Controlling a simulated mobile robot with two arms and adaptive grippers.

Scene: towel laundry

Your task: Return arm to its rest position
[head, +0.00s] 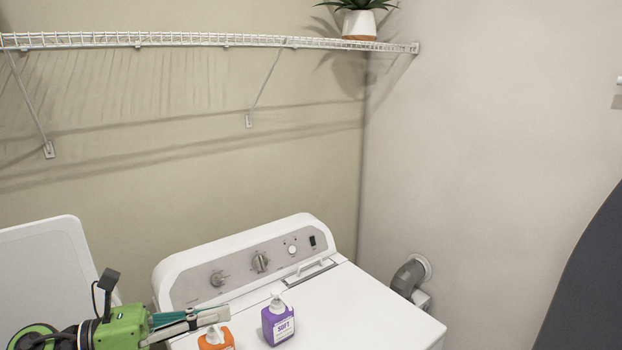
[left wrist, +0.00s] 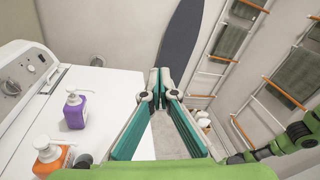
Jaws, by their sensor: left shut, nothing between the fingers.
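My left gripper (head: 222,312) comes in at the lower left of the head view, above the front-left part of the white washing machine (head: 375,305). In the left wrist view its teal fingers (left wrist: 160,75) come together at the tips with nothing between them. A green and black part of my own body shows at the right edge of that view. My right gripper is not seen.
On the machine stand a purple pump bottle (head: 278,322) and an orange pump bottle (head: 215,338), the orange one close to my left gripper. A wire shelf (head: 200,40) holds a potted plant (head: 359,24). A dark ironing board (head: 590,280) and towel racks (left wrist: 215,60) stand beyond.

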